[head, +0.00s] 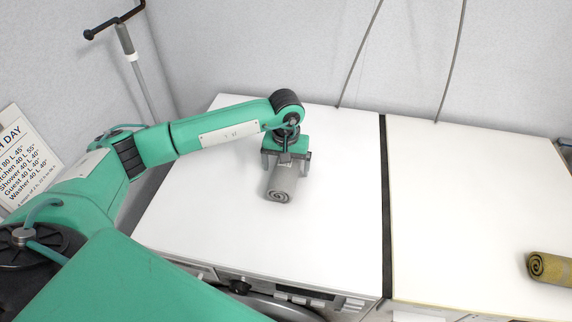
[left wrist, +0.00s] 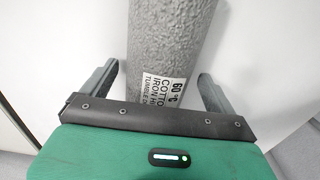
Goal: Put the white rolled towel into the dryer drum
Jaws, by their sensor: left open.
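In the left wrist view the towel (left wrist: 178,40) shows a printed care label. My left gripper (head: 287,169) is over the towel's back part, open, with one finger on each side. In the left wrist view gaps show between the towel and both fingers. No drum interior shows. A round door rim (head: 285,307) shows partly at the left machine's front. My right gripper is not in view.
A second rolled towel, olive-yellow (head: 549,268), lies at the right on the other machine's top (head: 460,200). A dark gap (head: 386,200) separates the machines. A sign (head: 22,160) and a grey pole (head: 135,68) stand at the left. Cables hang at the back wall.

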